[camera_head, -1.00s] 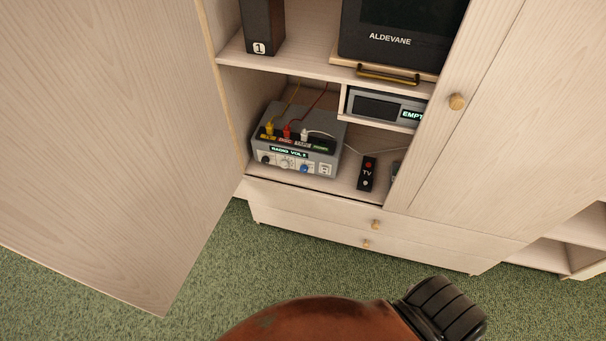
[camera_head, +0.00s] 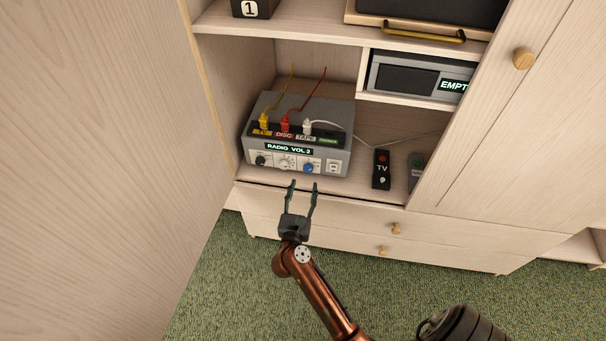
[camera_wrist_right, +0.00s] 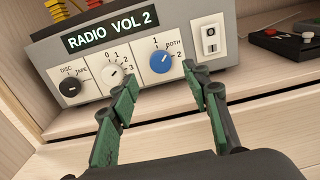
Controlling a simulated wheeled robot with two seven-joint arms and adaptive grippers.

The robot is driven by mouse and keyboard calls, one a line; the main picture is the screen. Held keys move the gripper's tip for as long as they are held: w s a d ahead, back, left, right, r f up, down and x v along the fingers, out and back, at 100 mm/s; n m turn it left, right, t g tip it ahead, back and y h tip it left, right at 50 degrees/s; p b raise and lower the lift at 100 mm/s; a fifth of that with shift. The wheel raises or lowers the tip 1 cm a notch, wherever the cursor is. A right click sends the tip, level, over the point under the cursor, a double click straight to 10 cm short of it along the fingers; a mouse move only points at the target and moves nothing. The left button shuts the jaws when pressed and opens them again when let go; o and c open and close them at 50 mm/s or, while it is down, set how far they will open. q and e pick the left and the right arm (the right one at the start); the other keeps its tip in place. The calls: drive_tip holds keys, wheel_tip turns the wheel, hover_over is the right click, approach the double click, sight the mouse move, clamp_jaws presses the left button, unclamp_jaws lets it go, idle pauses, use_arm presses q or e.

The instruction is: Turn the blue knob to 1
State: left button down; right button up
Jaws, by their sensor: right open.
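The blue knob (camera_head: 308,168) is on the front of a grey box (camera_head: 339,163) inside the open cabinet. In the right wrist view the blue knob (camera_wrist_right: 160,62) has the labels 1, BOTH and 2 around its upper side; I cannot tell for certain which one it points at. My right gripper (camera_head: 303,184) is open and empty, just in front of the box. In the wrist view its two green-padded fingers (camera_wrist_right: 161,71) stand apart on either side of the knob's lower part, apparently short of it. My left gripper is not in view.
A white volume knob (camera_wrist_right: 115,76) and a black knob (camera_wrist_right: 70,88) sit left of the blue one, and a white switch (camera_wrist_right: 210,39) sits right. The display (camera_head: 289,149) reads RADIO VOL 2. Plugged cables rise behind. A TV remote (camera_head: 381,169) lies right. The cabinet door (camera_head: 100,150) stands open left.

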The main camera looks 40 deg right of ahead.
sight(307, 170)
drive_tip(key=b+x, duration=0.1)
drive_tip(key=x, duration=0.4)
drive_tip(key=shift+w+d+f, duration=0.1)
drive_tip(key=shift+f, duration=0.05)
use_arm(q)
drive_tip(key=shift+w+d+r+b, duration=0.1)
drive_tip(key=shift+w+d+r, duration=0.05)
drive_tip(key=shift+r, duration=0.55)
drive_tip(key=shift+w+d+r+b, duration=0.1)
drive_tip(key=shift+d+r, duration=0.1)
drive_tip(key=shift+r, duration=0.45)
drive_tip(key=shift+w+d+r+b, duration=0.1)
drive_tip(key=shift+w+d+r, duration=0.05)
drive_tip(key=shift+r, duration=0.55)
use_arm(e)
drive_tip(key=shift+x, duration=0.75)
drive_tip(key=shift+c, duration=0.2)
drive_tip(key=c, duration=1.1)
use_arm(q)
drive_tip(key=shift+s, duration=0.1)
